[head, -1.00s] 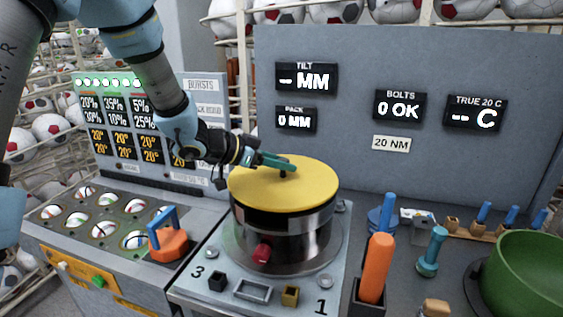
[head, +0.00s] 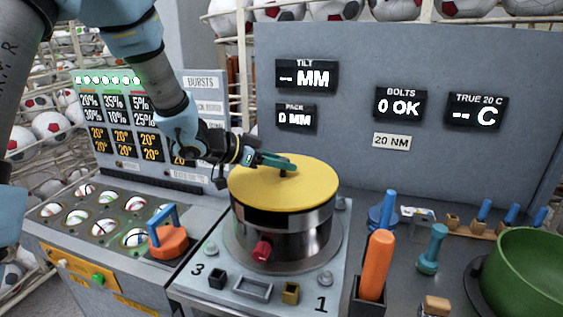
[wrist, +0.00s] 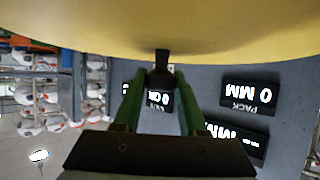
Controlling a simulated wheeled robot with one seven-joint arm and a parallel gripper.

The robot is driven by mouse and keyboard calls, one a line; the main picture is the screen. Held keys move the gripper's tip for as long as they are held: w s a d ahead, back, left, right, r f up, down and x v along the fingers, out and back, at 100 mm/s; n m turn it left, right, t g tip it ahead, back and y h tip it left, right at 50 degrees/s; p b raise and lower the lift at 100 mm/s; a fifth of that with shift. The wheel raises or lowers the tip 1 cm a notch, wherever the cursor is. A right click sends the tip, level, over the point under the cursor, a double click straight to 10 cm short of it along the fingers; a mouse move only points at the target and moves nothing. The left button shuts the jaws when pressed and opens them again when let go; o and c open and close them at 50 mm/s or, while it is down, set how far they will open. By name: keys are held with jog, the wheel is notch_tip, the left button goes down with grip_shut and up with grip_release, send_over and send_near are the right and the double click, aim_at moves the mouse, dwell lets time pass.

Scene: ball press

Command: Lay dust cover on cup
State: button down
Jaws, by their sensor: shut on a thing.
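The yellow round dust cover (head: 300,183) lies level over the top of the dark metal cup (head: 290,240), which stands on the grey press plate. I cannot tell whether the cover fully touches the cup's rim. My gripper (head: 288,166) is at the cover's middle, coming in from the left, shut on the small dark knob on top. In the wrist view the cover (wrist: 220,25) fills the top edge, and its black knob (wrist: 162,60) sits between the green fingertips of my gripper (wrist: 161,85). The cup is out of sight there.
An orange block with a blue handle (head: 167,238) stands left of the cup. An orange-handled tool (head: 377,265) stands upright at the right, near a teal peg (head: 433,250) and a green bowl (head: 525,270). A grey display panel (head: 420,70) rises behind.

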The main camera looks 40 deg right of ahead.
jog(key=shift+f+b, duration=0.35)
jog(key=shift+f, duration=0.25)
jog(key=shift+c, duration=1.9)
grip_release()
jog(key=b+v, duration=0.2)
jog(key=v, duration=0.8)
jog(key=shift+w+a+r, duration=0.1)
jog(key=shift+a+r, duration=0.1)
jog(key=shift+a, duration=0.15)
